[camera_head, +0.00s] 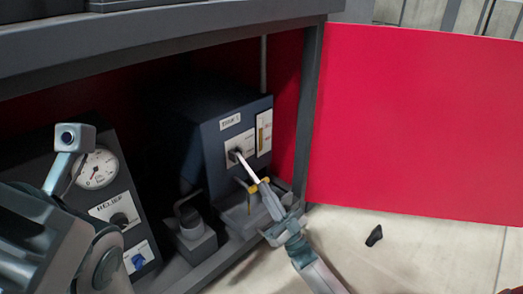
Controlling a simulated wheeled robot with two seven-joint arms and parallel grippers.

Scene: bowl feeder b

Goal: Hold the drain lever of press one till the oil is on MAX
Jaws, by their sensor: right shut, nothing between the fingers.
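Press one is a dark blue box (198,124) under the bench, with a small label plate (230,121) that looks like it carries a 1. Its oil gauge (264,133) is an upright strip with yellow in it; I cannot read the level exactly against its marks. A small black lever (234,156) sits on a white plate on the box's front. My right gripper (241,158) is shut and empty, reaching in from the lower right. Its pale tip meets the black lever, seemingly touching it. My left arm fills the lower left; its fingers are not visible.
A dark panel with a round dial (97,168), a black knob (120,220) and a blue knob (138,262) stands left. Yellow-ended parts (252,189) lie close beside my right gripper. A red panel (415,120) stands right. A small black object (374,235) lies on the floor.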

